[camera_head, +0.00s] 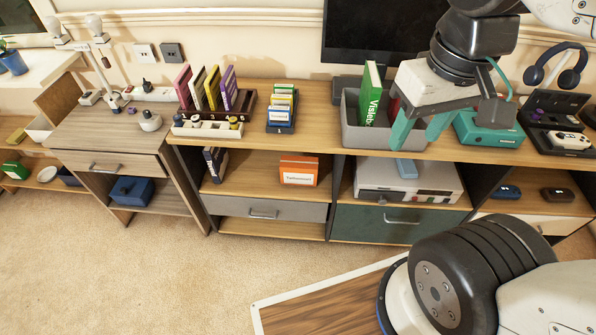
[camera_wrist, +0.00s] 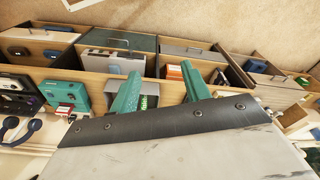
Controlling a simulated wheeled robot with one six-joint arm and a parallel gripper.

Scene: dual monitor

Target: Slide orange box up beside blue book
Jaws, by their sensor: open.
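The orange box (camera_head: 298,170) stands on the open shelf of the middle cabinet, near the divider. A dark blue book (camera_head: 215,163) stands at the left end of the same shelf, with a clear gap of bare shelf between them. My gripper (camera_head: 420,136) has two teal fingers spread apart with nothing between them. In the head view it is right of and higher than the orange box, in front of the grey bin. In the wrist view the orange box (camera_wrist: 174,72) shows beyond the fingertips, partly covered by one finger.
A grey bin (camera_head: 351,133) holding a green book (camera_head: 371,95) stands on the top close to my gripper. A white console (camera_head: 380,185) with a light blue item (camera_head: 406,168) on it fills the shelf right of the divider. A teal device (camera_head: 488,130) sits further right.

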